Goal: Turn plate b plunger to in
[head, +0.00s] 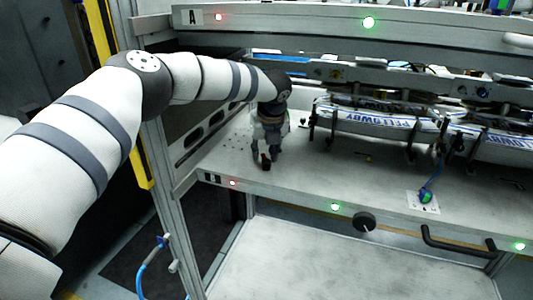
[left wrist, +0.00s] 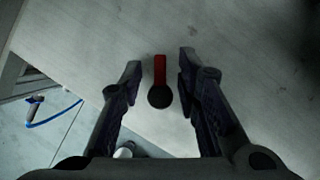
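A small plunger, with a red bar and a round black end, stands out against the pale plate in the left wrist view (left wrist: 160,72). I take it for the plate b plunger. My left gripper (head: 266,153) points down over the left part of the lower plate (head: 225,152). In the left wrist view its fingers (left wrist: 160,62) are apart, one on each side of the plunger, with gaps showing. In the head view a small dark piece (head: 265,163) shows between the fingertips; its red part cannot be made out. My right gripper is not in view.
Rolled bundles with blue print (head: 370,120) hang in dark clamps to the right of my gripper. An upper rail (head: 290,18) is marked A. A black knob (head: 364,222) and black handle (head: 458,243) are on the lower front edge. A metal post stands left.

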